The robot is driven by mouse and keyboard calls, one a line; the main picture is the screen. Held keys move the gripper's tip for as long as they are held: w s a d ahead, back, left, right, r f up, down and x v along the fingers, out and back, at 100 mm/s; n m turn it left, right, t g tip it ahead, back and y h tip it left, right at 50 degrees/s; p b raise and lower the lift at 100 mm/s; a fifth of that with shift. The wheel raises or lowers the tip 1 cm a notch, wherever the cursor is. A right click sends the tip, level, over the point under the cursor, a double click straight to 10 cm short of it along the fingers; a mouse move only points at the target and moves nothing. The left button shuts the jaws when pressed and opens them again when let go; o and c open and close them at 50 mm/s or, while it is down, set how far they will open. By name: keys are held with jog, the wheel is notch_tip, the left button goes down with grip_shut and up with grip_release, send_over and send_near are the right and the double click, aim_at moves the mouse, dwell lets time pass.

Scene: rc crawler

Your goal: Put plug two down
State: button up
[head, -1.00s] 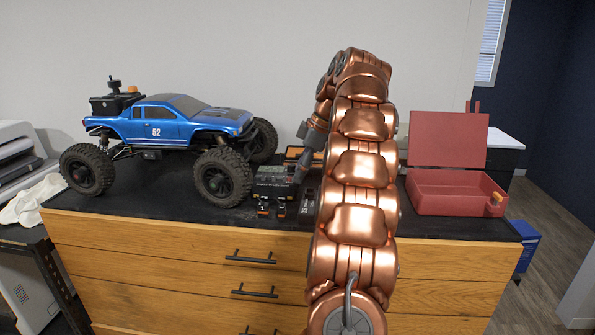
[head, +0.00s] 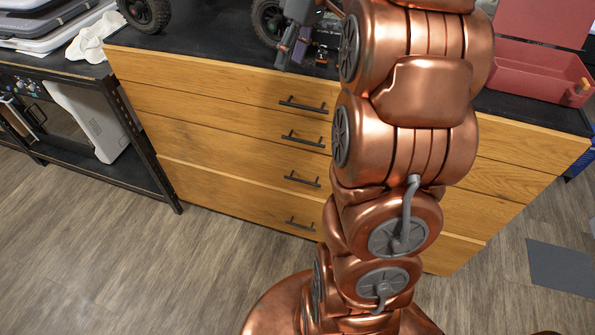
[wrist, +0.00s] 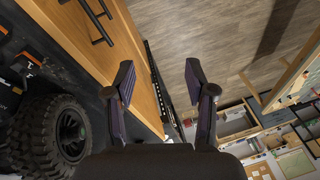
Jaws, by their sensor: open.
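A small black piece with an orange mark (head: 322,56) stands near the front edge of the dark counter top in the head view. Black pieces with orange marks (wrist: 30,62) also show at the left edge of the wrist view. I cannot tell which of them, if any, is plug two. My gripper (wrist: 160,82) is open, with nothing between its fingers in the wrist view. In the head view my gripper (head: 293,50) hangs at the counter's front edge, left of the small piece. My copper arm hides part of the counter.
The truck's tyre (wrist: 62,132) is close by at lower left in the wrist view. A red open box (head: 535,72) sits at the counter's right. Wooden drawers (head: 240,110) with black handles lie below the edge. Open floor (head: 190,260) is in front.

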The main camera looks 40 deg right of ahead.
jog(key=s+a+f+m+g+h, duration=0.1)
jog(key=s+a+f, duration=0.2)
jog(key=s+a, duration=0.35)
jog(key=s+a+f+m+g, duration=0.1)
jog(key=s+a+f, duration=0.3)
jog(key=s+a, duration=0.3)
jog(key=s+a+f+m+h, duration=0.1)
jog(key=s+a+f, duration=0.1)
jog(key=s, duration=0.4)
jog(key=s+a+f+m+g+h, duration=0.1)
jog(key=s+a+f, duration=0.1)
jog(key=s+f, duration=0.3)
jog(key=shift+s+a+f, duration=0.3)
jog(key=shift+s+a, duration=0.05)
jog(key=shift+s, duration=0.4)
jog(key=shift+d, duration=0.1)
